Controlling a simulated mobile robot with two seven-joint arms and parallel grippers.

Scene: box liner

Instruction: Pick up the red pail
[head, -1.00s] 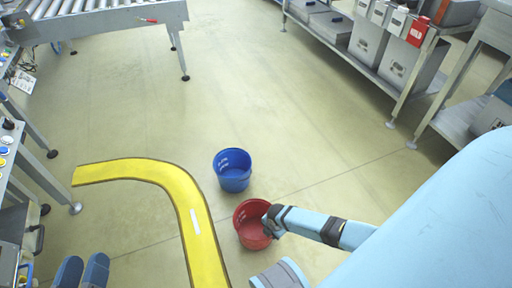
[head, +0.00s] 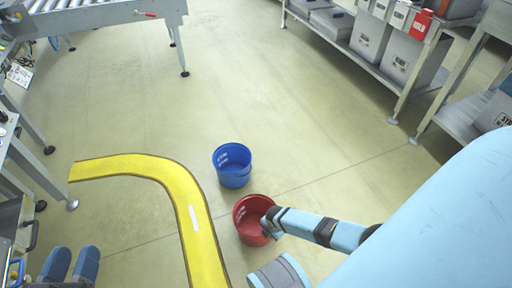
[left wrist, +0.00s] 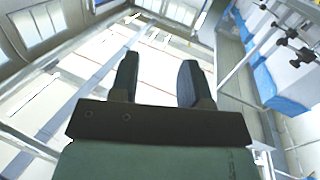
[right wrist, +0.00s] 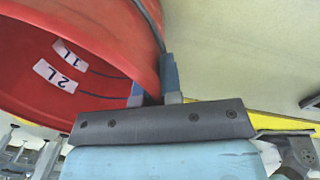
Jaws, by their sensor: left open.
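The red pail (head: 250,229) stands at the lower middle of the head view, with a dark red inside and pale labels. My right gripper (head: 270,222) is at its right rim. In the right wrist view the pail's wall (right wrist: 100,32) runs between the two close fingertips (right wrist: 154,80) of my right gripper, which look shut on it, one finger on each side. Labels marked 1L and 2L show inside the pail. My left gripper (head: 72,265) is open and empty at the lower left. Its spread fingers (left wrist: 160,80) show in the left wrist view.
A blue pail (head: 232,172) stands just behind the red one. A yellow floor strip (head: 182,185) curves past on the left. A roller conveyor (head: 100,12) is at the upper left, shelves with grey bins (head: 370,40) at the upper right. The floor between is clear.

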